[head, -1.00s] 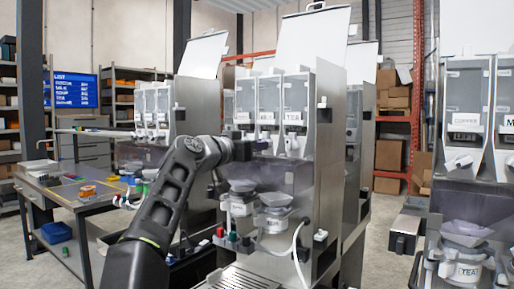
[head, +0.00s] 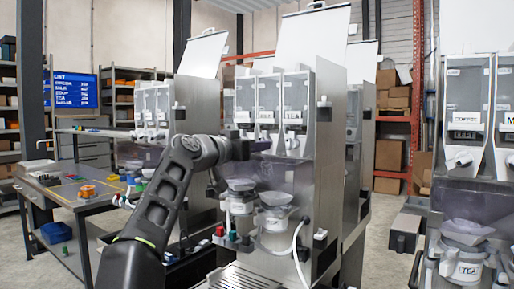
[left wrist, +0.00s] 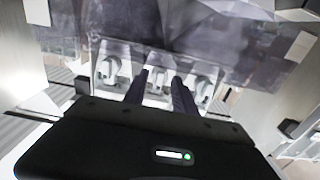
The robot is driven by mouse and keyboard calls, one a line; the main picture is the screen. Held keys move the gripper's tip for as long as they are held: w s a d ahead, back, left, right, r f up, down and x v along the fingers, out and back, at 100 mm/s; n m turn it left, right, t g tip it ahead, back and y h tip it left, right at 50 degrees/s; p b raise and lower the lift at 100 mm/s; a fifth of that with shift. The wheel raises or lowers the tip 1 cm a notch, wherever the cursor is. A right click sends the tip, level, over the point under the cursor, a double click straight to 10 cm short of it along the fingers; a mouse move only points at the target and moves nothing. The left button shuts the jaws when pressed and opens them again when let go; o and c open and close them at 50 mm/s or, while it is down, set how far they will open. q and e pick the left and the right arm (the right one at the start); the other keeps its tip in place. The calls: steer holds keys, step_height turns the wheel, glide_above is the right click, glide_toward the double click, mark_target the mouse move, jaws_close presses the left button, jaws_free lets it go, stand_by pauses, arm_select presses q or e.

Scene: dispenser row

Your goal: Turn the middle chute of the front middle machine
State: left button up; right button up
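The front middle machine (head: 330,170) stands in the centre of the head view, a steel cabinet with three clear canisters (head: 269,95) and white chutes below them. My left gripper (head: 262,146) is at its chute row and hides the middle chute there. In the left wrist view three white chutes show in a row: the middle chute (left wrist: 158,82), one to its left (left wrist: 110,70) and one to its right (left wrist: 200,86). My left gripper (left wrist: 160,88) has its dark fingers apart, one on each side of the middle chute. Whether they touch it cannot be told.
Funnels and jars (head: 275,215) stand below the chutes, behind a clear panel. A white hose (head: 298,245) hangs at the machine's front. Another machine (head: 468,150) is at the right. A workbench (head: 80,195) with small items is at the left.

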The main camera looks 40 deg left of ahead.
arm_select(q)
steer(key=s+b, duration=0.2)
steer(key=s, duration=0.5)
steer(key=shift+b, duration=0.35)
steer(key=shift+d+f, duration=0.1)
